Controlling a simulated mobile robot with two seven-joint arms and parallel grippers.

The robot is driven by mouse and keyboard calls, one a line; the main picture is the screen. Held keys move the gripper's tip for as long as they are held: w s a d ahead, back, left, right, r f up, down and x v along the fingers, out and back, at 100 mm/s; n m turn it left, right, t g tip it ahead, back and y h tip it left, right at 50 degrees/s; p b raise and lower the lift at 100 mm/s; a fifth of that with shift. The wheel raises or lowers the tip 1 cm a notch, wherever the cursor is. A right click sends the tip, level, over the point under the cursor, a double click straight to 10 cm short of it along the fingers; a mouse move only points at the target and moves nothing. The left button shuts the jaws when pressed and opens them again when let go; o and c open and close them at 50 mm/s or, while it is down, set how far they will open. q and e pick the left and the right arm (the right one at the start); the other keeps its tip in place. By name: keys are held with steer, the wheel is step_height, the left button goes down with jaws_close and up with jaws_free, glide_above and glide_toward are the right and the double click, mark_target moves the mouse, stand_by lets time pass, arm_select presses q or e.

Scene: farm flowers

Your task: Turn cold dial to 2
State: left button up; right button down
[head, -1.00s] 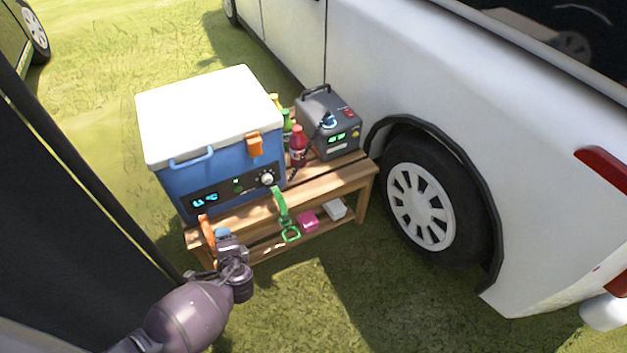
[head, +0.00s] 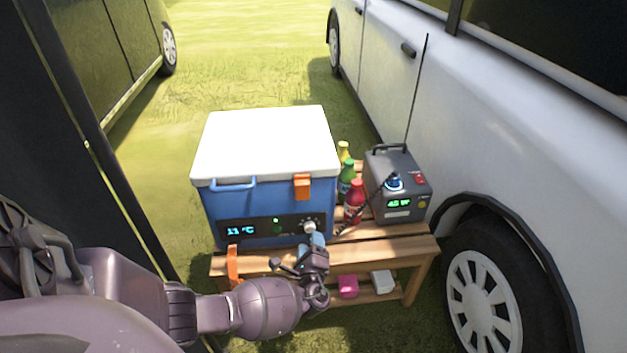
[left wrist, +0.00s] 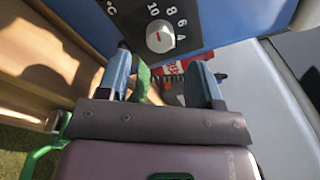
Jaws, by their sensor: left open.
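The cold dial is a round white knob (head: 310,226) at the right end of the black panel on the blue cooler (head: 262,204). In the left wrist view the dial (left wrist: 160,36) shows a small reddish mark, with the numbers 10, 8, 6 and 4 around it; I cannot tell which number the mark points to. The cooler's display (head: 240,231) reads 11 °C. My left gripper (head: 316,243) is just below and in front of the dial. In the left wrist view its two blue fingers (left wrist: 163,75) are apart and empty, with the dial beyond their tips. My right gripper is not in view.
The cooler stands on a wooden bench (head: 375,250). A green strap (left wrist: 142,80) hangs close behind my fingers. A red bottle (head: 354,203) and a grey power box (head: 400,188) stand right of the cooler. A white vehicle (head: 500,130) borders the right side.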

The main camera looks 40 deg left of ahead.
mark_target(310, 227)
arm_select(q)
steer(key=x, duration=0.3)
steer(key=shift+w+a+f+b, duration=0.1)
steer(key=shift+f+b, duration=0.05)
steer(key=shift+b, duration=0.15)
steer(key=shift+w+a, duration=0.3)
steer(key=shift+w, duration=0.05)
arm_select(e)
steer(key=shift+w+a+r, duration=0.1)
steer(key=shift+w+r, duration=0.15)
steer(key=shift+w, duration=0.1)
arm_select(q)
steer(key=c, duration=0.9)
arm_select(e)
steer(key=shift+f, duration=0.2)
